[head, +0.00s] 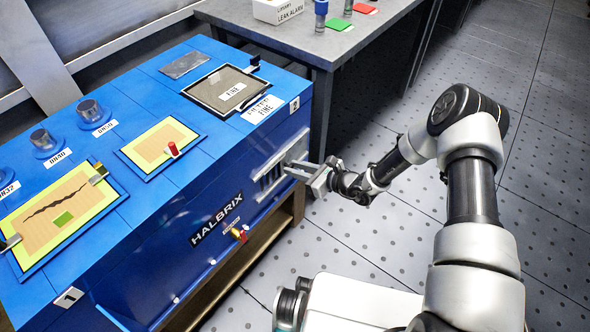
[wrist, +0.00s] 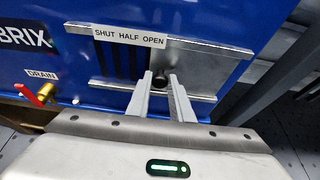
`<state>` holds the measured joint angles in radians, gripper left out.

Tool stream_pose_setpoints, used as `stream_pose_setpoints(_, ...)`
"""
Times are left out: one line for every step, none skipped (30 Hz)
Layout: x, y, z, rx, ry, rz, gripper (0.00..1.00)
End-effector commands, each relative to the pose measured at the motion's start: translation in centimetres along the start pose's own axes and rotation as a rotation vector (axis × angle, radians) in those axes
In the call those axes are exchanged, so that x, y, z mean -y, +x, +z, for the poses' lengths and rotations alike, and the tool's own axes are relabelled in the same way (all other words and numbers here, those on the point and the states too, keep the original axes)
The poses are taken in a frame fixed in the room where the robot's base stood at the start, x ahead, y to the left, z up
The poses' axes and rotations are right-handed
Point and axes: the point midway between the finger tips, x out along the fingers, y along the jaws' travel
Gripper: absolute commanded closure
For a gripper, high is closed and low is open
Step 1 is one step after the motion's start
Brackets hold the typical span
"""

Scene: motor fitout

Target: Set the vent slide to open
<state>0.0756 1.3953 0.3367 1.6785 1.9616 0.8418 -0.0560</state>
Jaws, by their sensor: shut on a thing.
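The vent slide (wrist: 188,71) is a metal plate running between two horizontal metal rails on the blue cabinet's side. A label (wrist: 130,37) above it reads SHUT, HALF, OPEN from left to right. Dark vent slots show to the left of the plate, and its knob is near the OPEN end of the label. My gripper (wrist: 161,77) is shut on the slide's knob (wrist: 159,75), which shows between the fingertips. In the head view my gripper (head: 287,168) reaches the vent (head: 270,176) from the right. The fingers hide part of the plate.
A red-handled drain valve (wrist: 38,95) sticks out left of the vent; it also shows in the head view (head: 240,235). The cabinet top (head: 150,100) holds panels and knobs. A grey table (head: 330,45) stands behind. Open floor lies to the right.

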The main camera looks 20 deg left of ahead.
Motion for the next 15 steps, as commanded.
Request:
stream_pose_setpoints(0.78, -0.15, 0.06, -0.001, -0.002, -0.014, 1.00)
stream_pose_setpoints(0.81, -0.15, 0.06, -0.001, -0.003, -0.015, 1.00)
stream_pose_setpoints(0.84, -0.16, 0.07, -0.001, -0.003, -0.015, 0.75)
stream_pose_setpoints(0.85, -0.16, 0.07, 0.000, -0.003, -0.015, 0.70)
stream_pose_setpoints(0.82, -0.16, 0.06, 0.000, -0.003, -0.015, 0.65)
stream_pose_setpoints(0.77, -0.15, 0.06, 0.000, -0.003, -0.014, 0.63)
stream_pose_setpoints(0.73, -0.14, 0.06, 0.000, -0.003, -0.013, 0.63)
stream_pose_setpoints(0.68, -0.13, 0.05, 0.000, -0.003, -0.012, 0.63)
stream_pose_setpoints(0.63, -0.12, 0.05, 0.000, -0.003, -0.011, 0.63)
stream_pose_setpoints(0.60, -0.11, 0.05, 0.000, -0.003, -0.011, 0.63)
stream_pose_setpoints(0.56, -0.10, 0.06, 0.000, -0.002, -0.010, 0.63)
stream_pose_setpoints(0.53, -0.10, 0.05, 0.000, -0.002, -0.010, 0.63)
stream_pose_setpoints(0.51, -0.12, 0.05, 0.000, -0.002, -0.009, 0.63)
stream_pose_setpoints(0.50, -0.17, 0.06, 0.000, -0.002, -0.009, 0.63)
stream_pose_setpoints(0.48, -0.32, 0.08, 0.000, -0.002, -0.009, 0.63)
